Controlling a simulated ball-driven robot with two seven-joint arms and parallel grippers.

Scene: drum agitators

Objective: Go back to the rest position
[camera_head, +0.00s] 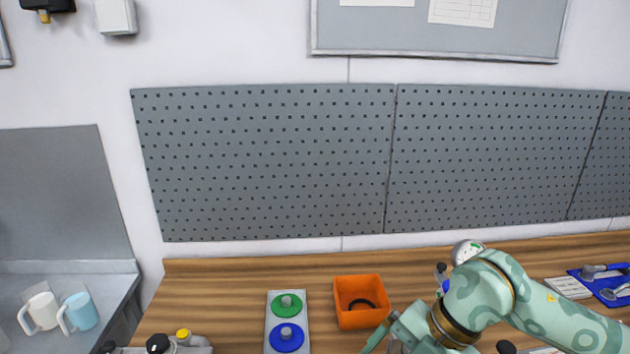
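My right arm comes in from the right in mint green with darker patterns. Its gripper (392,338) is at the bottom edge, just right of and below an orange bin (348,318). The fingertips are cut off or hidden, so I cannot tell if it is open or shut. My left gripper is not in view. A grey plate (273,323) on the wooden table (225,290) bears a green disc (286,305) and a blue disc (287,338), each with a grey knob. A dark ring-shaped part (362,303) lies in the orange bin.
Parts with black and yellow knobs (183,335) sit at the bottom left. A round gauge (466,251) stands behind my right arm. A blue tray (603,288) with tools and a white slatted block (568,288) are right. Two mugs (42,311) (80,311) stand far left. Pegboards (265,165) line the wall.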

